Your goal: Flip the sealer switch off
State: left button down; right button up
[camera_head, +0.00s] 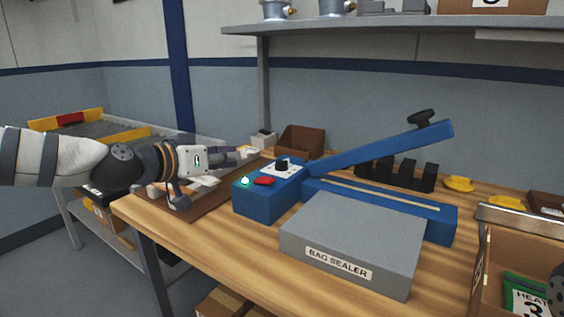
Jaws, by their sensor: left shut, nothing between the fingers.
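The blue bag sealer (262,203) stands on the wooden workbench, with its long lever arm (385,147) raised toward the right. On its left end are a red switch (264,181), a lit pale-green lamp (245,181) and a black knob (282,163) on a white dial plate. Which way the switch is tipped is too small to tell. My left gripper (238,156) comes in from the left, shut and empty, behind and left of the switch and apart from it in the picture.
A grey block labelled BAG SEALER (352,240) is in front of the sealer. A brown bin (300,140), black blocks (400,174) and yellow items (459,184) lie behind it. A cardboard box (510,255) is at the right. A shelf (400,22) hangs above.

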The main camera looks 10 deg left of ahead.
aim_at(264, 181)
pick_arm(q)
jog(key=shift+s+a+r, duration=0.1)
jog(key=shift+s+r, duration=0.05)
jog(key=shift+r, duration=0.1)
pick_arm(e)
jog(key=shift+r, duration=0.1)
pick_arm(q)
jog(key=shift+s, duration=0.1)
pick_arm(e)
jog(key=shift+s+a, duration=0.1)
jog(key=shift+s, duration=0.1)
